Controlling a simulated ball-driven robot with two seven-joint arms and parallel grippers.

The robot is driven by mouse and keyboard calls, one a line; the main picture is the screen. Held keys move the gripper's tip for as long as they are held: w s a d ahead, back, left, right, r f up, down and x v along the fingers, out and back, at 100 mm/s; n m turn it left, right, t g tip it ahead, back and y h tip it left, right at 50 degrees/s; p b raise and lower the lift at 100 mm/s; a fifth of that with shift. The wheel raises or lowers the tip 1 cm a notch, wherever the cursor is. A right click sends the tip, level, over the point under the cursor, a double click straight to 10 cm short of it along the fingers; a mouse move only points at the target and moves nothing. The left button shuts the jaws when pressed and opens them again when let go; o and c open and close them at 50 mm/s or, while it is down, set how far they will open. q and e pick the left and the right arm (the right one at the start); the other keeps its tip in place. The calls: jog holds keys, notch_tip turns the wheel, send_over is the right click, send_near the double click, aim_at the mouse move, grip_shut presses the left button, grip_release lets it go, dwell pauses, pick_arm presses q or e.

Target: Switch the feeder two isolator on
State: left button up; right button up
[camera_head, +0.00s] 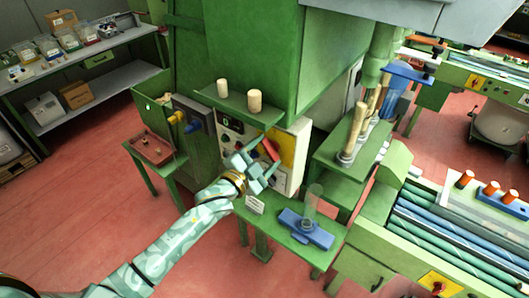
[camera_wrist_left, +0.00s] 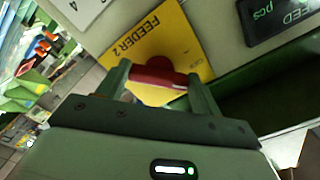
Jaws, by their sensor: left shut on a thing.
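The feeder two isolator has a red handle (camera_wrist_left: 158,76) on a yellow plate (camera_wrist_left: 165,35) lettered "FEEDER 2" in the left wrist view. My left gripper (camera_wrist_left: 161,84) has a finger at each end of the handle and is shut on it. In the head view the red handle (camera_head: 269,149) shows tilted beside my left gripper (camera_head: 262,166), in front of the yellow plate (camera_head: 287,150). The small lettering at the plate's edge is too cut off to read fully. My right gripper is not in view.
A dark display (camera_wrist_left: 285,15) sits beside the yellow plate. Two corks stand on a green shelf (camera_head: 238,106) above the panel. A blue fixture (camera_head: 306,229) with a clear tube stands on the low green table below. A red tray (camera_head: 152,150) is at the left.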

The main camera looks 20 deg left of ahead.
pick_arm(q)
jog(key=shift+r+m, duration=0.1)
jog(key=shift+m, duration=4.1)
jog(key=o, duration=1)
jog(key=b+v, duration=0.3)
jog(key=v, duration=1.3)
jog(key=shift+s+r+b, duration=0.1)
jog(key=shift+s+b, duration=0.05)
jog(key=shift+b, duration=0.15)
jog(key=shift+a, duration=0.1)
